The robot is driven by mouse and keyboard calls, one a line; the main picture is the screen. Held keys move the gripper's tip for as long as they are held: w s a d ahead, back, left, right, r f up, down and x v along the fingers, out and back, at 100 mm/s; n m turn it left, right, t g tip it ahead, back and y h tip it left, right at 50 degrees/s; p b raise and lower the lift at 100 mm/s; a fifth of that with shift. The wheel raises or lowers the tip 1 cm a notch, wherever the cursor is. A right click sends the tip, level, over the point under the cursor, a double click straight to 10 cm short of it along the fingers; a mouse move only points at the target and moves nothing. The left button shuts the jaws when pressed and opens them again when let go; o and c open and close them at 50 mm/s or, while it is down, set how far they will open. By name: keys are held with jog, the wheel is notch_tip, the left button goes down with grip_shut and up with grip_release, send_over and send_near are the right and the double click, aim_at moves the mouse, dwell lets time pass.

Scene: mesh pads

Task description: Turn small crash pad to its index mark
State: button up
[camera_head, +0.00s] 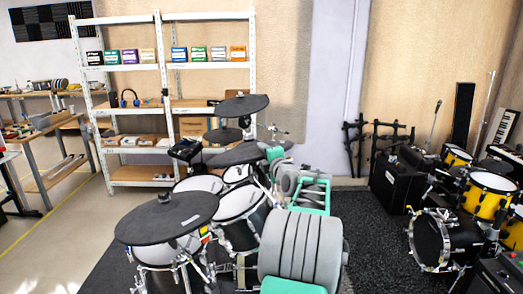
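Several round black pads stand on the drum kit, and I cannot tell for sure which is the small crash pad. The smallest-looking one (222,135) is at the middle left of the kit. A wider black pad (242,105) stands higher behind it. Another black pad (237,154) lies lower, beside my arm's far end. No index mark can be made out. My grey and teal arm reaches from the bottom centre into the kit. My gripper (274,152) is around its far teal end, close to the lower pad; its fingers are too small and hidden to read.
A large black pad (165,216) is at front left, above white-headed drums (240,203). A white shelf (134,67) with small boxes stands behind. A yellow drum kit (491,195) and a black amplifier (398,183) are at right. Dark carpet (372,225) lies open between the kits.

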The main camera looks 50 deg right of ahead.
jog(key=shift+w, duration=0.1)
grip_shut()
dwell(0.3)
jog(key=shift+r, duration=0.1)
dwell(0.9)
